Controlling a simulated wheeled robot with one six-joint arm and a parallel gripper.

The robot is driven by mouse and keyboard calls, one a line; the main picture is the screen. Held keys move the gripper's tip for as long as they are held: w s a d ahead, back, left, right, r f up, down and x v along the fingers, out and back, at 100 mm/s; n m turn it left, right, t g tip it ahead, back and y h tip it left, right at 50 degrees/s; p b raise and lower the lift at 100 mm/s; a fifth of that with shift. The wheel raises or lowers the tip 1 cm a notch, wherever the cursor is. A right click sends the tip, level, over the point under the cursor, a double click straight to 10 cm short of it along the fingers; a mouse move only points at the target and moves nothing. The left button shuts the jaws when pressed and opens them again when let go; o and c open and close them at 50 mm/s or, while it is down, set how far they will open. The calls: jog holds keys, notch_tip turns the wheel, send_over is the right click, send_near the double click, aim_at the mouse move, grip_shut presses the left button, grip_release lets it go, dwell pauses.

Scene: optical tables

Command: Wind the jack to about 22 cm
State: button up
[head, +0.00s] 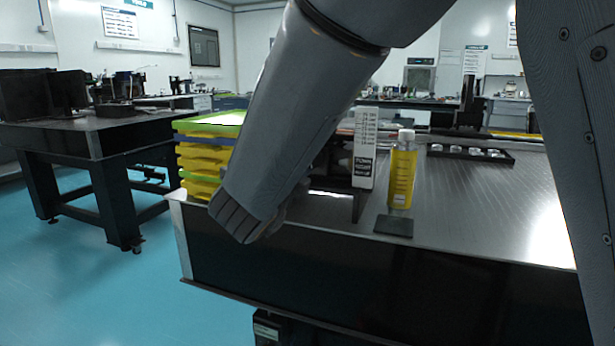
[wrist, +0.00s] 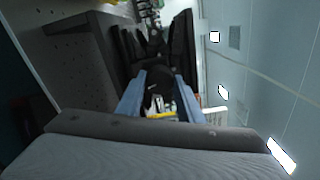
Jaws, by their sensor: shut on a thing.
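In the wrist view my gripper (wrist: 158,84) has its two blue-grey fingers closed on a dark round knob (wrist: 156,76). Beyond the knob are dark plates of the jack (wrist: 183,48), seen sideways. In the head view my forearm hides my gripper and most of the jack; only a dark part of the jack (head: 337,184) shows right of the arm. A white upright scale (head: 364,147) with dark markings stands beside it. The jack's height cannot be read here.
A yellow bottle (head: 402,175) with a white cap stands right of the scale, behind a dark pad (head: 393,226) at the table's front edge. Yellow trays (head: 200,160) are stacked left of my arm. A black tray (head: 470,154) lies farther back. The table's right side (head: 490,200) is clear.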

jog(key=m+b, duration=0.5)
jog(key=b, duration=0.1)
jog(key=shift+f+b, duration=0.1)
jog(key=shift+b, duration=0.25)
jog(key=shift+m, duration=0.4)
jog(key=o, duration=1.1)
jog(key=shift+c, duration=0.2)
jog(key=shift+s, duration=0.15)
jog(key=p+v, duration=0.1)
jog(key=v, duration=0.6)
jog(key=shift+s+a, duration=0.1)
jog(key=shift+s, duration=0.15)
